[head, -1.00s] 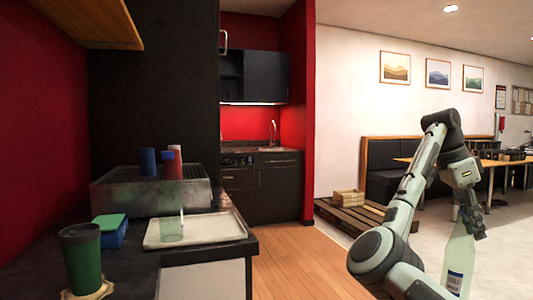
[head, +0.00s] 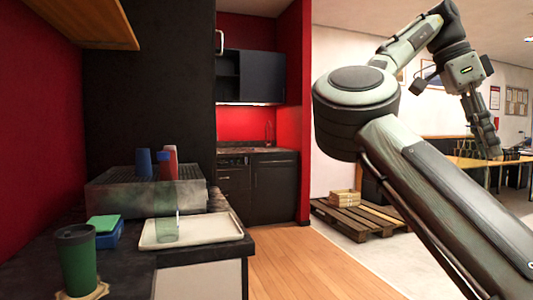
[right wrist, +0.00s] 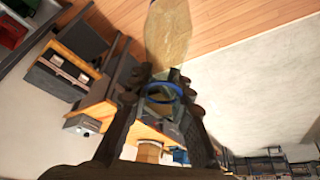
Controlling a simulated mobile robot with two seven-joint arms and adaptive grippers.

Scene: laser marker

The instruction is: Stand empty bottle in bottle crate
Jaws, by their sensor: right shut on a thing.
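My right gripper (head: 490,150) is raised at the right of the head view, fingers pointing down. In the right wrist view the right gripper (right wrist: 165,82) is shut on a clear, see-through bottle (right wrist: 168,35) with a pale label and a blue ring near the neck. The bottle extends away beyond the fingertips. I cannot make the bottle out clearly in the head view. A small light wooden crate (head: 344,196) sits on a pallet; I cannot tell whether it is the bottle crate. My left gripper is not in view.
The wooden pallet (head: 352,219) lies on the floor at centre right. At left, a dark counter (head: 122,266) holds a green cup (head: 77,262), a pale tray (head: 212,237) with a clear glass (head: 167,232), and a metal rack (head: 125,194) with cups. The wooden floor (head: 290,262) between is clear.

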